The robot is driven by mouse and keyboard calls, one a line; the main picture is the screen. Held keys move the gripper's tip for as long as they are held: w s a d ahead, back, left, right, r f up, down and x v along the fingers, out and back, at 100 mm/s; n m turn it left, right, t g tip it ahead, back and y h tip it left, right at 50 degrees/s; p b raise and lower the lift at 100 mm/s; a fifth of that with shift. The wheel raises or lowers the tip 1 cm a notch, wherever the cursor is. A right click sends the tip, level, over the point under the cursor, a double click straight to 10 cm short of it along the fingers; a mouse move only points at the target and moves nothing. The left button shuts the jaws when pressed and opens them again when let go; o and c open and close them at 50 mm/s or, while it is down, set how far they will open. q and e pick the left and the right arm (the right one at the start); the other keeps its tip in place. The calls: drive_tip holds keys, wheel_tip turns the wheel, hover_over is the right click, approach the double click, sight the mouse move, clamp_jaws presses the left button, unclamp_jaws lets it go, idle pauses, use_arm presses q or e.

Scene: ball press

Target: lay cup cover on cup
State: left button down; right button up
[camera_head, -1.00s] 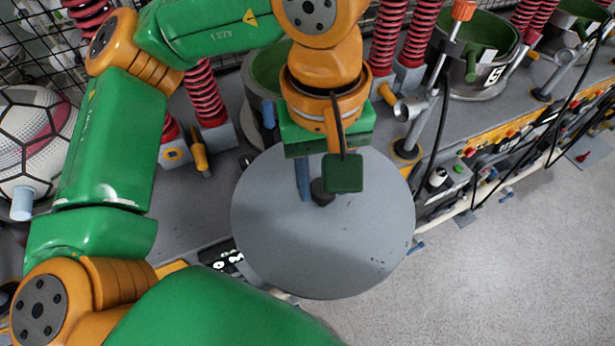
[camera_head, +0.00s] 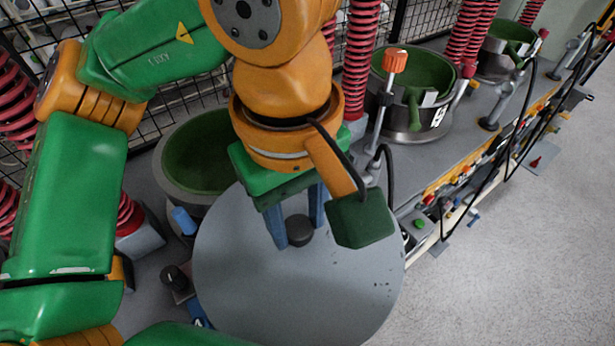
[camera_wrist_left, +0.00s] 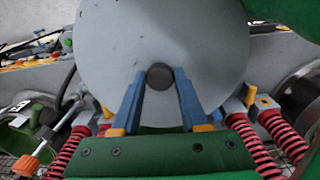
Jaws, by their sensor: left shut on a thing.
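The cup cover (camera_head: 330,285) is a large flat grey disc with a dark round knob (camera_head: 299,231) near its middle. My left gripper (camera_head: 297,238) has its blue fingers on both sides of the knob and is shut on it. The disc and knob also show in the left wrist view (camera_wrist_left: 160,35), between the fingertips (camera_wrist_left: 159,80). A grey cup with a green inside (camera_head: 205,150) stands behind and to the left of the cover in the head view. The cover and my arm hide its front and right side. My right gripper is not in view.
Another metal cup with a green inside (camera_head: 410,80) stands to the right, with an orange-capped lever (camera_head: 395,62) beside it. Red springs (camera_head: 360,60) rise along the back near a wire fence. Cables hang along the bench's front edge. Open floor (camera_head: 520,240) lies at right.

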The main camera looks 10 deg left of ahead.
use_arm(q)
drive_tip(key=shift+w+a, duration=0.2)
drive_tip(key=shift+a, duration=0.05)
drive_tip(key=w+a, duration=0.1)
drive_tip(key=w, duration=0.1)
drive_tip(key=w+a+p, duration=0.1)
drive_tip(key=w, duration=0.1)
drive_tip(key=shift+a, duration=0.4)
drive_tip(key=w+a+f+p, duration=0.2)
drive_tip(key=w+a+p, duration=0.1)
drive_tip(key=w+a, duration=1)
drive_tip(key=a, duration=0.3)
drive_tip(key=shift+w+a+f+p, duration=0.25)
drive_tip(key=shift+w+f+p, duration=0.05)
drive_tip(key=shift+f+p, duration=0.1)
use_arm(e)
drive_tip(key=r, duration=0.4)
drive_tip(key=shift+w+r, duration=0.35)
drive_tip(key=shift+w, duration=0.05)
use_arm(q)
drive_tip(key=shift+p, duration=0.3)
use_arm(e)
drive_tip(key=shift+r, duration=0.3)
use_arm(q)
drive_tip(key=shift+f+b, duration=0.6)
drive_tip(key=shift+f, duration=0.4)
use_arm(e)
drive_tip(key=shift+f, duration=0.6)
